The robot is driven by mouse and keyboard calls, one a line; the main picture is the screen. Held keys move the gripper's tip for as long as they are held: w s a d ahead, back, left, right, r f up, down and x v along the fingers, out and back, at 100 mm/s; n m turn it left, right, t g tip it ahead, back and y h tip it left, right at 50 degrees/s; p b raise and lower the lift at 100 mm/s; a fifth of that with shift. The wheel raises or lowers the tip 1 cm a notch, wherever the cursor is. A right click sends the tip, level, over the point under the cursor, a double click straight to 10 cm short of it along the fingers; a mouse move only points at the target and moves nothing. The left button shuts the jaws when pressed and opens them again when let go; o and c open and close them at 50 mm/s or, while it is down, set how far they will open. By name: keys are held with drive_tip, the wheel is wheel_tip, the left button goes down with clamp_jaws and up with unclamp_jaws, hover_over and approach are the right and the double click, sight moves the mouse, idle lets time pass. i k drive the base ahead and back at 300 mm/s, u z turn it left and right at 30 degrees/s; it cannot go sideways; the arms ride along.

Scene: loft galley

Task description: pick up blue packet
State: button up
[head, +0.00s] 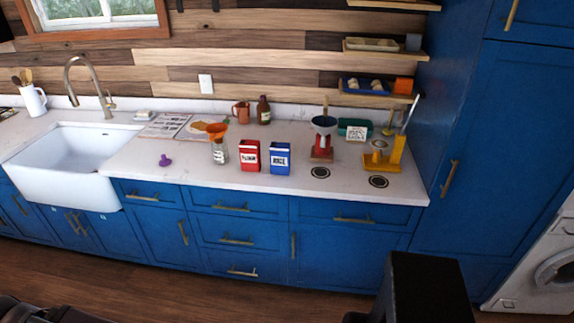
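The blue packet (279,158) stands upright on the white countertop, near its front edge. It has a white label with dark lettering on its front. A red packet (250,155) of similar size, also with a white label, stands just left of it with a narrow gap. My gripper is not in view, and nothing is seen touching the blue packet.
Left of the packets stand a jar with an orange funnel (217,130) and a purple item (165,160). Right are a red stand with a funnel (322,148), a yellow device (395,155) and two dark round counter fittings. A white sink (75,190) is far left.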

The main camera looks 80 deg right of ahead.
sight(280, 152)
drive_tip(key=u, duration=0.2)
drive_tip(key=k, duration=0.6)
drive_tip(key=z, duration=2.4)
drive_tip(key=i, duration=0.5)
drive_tip(key=z, duration=0.05)
